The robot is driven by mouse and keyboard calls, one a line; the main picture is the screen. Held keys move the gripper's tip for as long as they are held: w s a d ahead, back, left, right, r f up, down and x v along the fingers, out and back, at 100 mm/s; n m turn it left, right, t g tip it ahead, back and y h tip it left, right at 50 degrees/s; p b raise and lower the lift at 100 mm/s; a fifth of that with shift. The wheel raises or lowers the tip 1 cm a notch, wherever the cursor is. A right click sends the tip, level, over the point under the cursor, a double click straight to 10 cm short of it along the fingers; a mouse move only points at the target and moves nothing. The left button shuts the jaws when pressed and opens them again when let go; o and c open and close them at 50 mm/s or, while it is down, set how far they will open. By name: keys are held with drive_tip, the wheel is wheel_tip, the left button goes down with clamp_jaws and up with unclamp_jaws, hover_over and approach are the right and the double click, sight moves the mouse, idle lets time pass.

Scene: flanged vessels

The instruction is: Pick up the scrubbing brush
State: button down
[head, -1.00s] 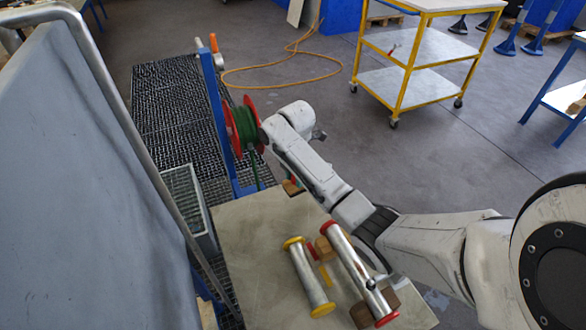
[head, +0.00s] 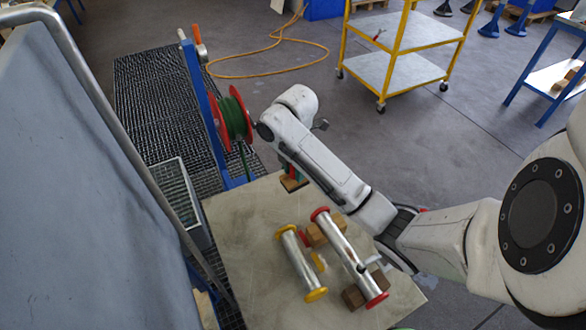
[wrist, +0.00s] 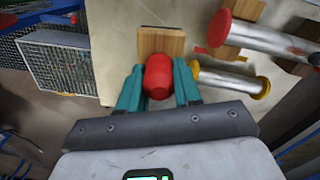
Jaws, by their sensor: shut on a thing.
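The scrubbing brush appears as a red rounded handle (wrist: 158,78) with a wooden block (wrist: 160,42) at its end in the wrist view. My gripper (wrist: 159,88) has its teal fingers on both sides of the red handle and is shut on it. In the head view the brush's wooden block (head: 293,184) shows at the table's far corner, and my gripper (head: 290,171) is partly hidden behind my arm. The bristles are not visible. I cannot tell whether the brush touches the table or is just above it.
On the table (head: 245,225), a yellow-flanged metal tube (head: 300,262) lies beside a red-flanged one (head: 345,254) on wooden blocks. A green hose reel (head: 234,118) on a blue post and a grey grated box (head: 178,200) stand left. A yellow trolley (head: 410,72) stands behind.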

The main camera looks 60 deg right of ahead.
drive_tip(key=shift+s+a, duration=0.55)
drive_tip(key=shift+s, duration=0.3)
drive_tip(key=shift+s+a+r, duration=0.5)
drive_tip(key=shift+s+a, duration=0.3)
drive_tip(key=shift+s, duration=0.05)
drive_tip(key=c, duration=1.3)
unclamp_jaws()
drive_tip(key=c, duration=0.4)
